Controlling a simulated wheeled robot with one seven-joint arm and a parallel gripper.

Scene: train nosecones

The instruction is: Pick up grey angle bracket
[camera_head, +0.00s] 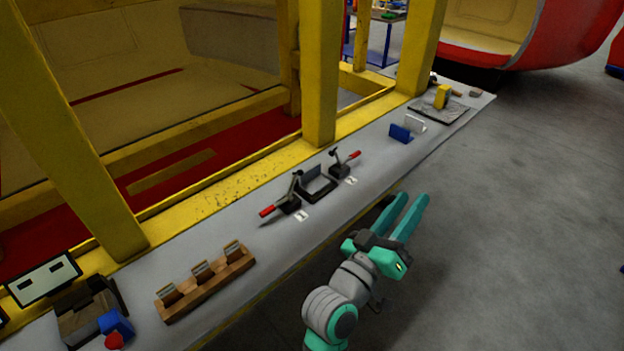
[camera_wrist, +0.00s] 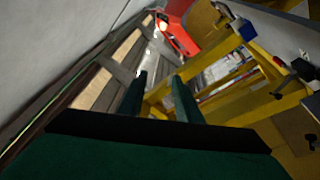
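A pale grey angle-shaped piece (camera_head: 415,123) stands on the long grey bench beside a blue angle-shaped piece (camera_head: 400,132), toward the far end. A dark grey angled piece (camera_head: 315,183) also sits on the bench between two red-handled clamps. I cannot tell for sure which is the named bracket. My gripper (camera_head: 410,207) is in front of the bench, over the floor side, with its two teal fingers apart and nothing between them. In the wrist view the open fingers (camera_wrist: 160,98) also show, with no bracket clearly recognisable there.
The bench (camera_head: 240,212) runs along a yellow frame (camera_head: 319,75) with upright posts. Toward the near end are a wooden rack (camera_head: 207,286) with several small plates and a box with a blue part (camera_head: 116,323). A yellow block (camera_head: 442,96) stands farther off.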

